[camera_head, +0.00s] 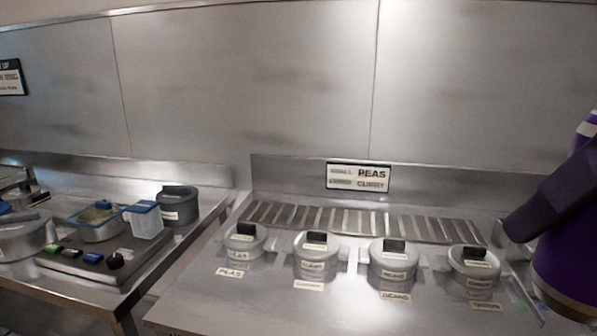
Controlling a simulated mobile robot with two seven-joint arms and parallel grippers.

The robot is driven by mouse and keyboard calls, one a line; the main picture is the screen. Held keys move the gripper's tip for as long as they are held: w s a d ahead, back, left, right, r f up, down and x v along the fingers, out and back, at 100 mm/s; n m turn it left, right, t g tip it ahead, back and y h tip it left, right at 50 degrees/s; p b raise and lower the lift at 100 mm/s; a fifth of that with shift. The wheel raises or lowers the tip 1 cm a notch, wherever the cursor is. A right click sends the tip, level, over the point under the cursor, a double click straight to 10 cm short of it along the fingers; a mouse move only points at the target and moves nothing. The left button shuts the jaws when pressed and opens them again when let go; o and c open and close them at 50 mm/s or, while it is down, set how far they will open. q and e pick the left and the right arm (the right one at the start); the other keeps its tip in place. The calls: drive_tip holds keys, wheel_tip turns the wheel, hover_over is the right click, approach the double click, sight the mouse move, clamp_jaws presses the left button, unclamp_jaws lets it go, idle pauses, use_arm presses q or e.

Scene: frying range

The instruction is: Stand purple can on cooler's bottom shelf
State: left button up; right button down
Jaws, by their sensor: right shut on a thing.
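The purple can (568,268) is large and close at the right edge of the head view, partly cut off by the frame and tilted. My right gripper (556,205) shows as a dark finger across the front of the can and is shut on it. The can appears in front of the right end of the steel counter. The rest of the right gripper is outside the frame. My left gripper is not in view. The cooler and its bottom shelf are not in view.
A steel counter (215,305) holds several lidded pots (316,262) with name labels, below a PEAS/CURRY sign (358,178). A second counter at left carries a grey pot (178,212), a clear box with a blue lid (145,222) and other containers. A steel wall closes off the back.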

use_arm(q)
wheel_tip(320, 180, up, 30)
drive_tip(key=p, duration=2.7)
use_arm(e)
wheel_tip(320, 180, up, 30)
drive_tip(key=s+n+g+y, duration=0.2)
drive_tip(key=n+y, duration=0.1)
drive_tip(key=n, duration=0.5)
drive_tip(key=shift+d+y, duration=0.2)
drive_tip(key=shift+y, duration=0.2)
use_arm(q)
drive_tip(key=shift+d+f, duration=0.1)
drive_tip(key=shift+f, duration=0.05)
use_arm(e)
drive_tip(key=shift+s, duration=0.1)
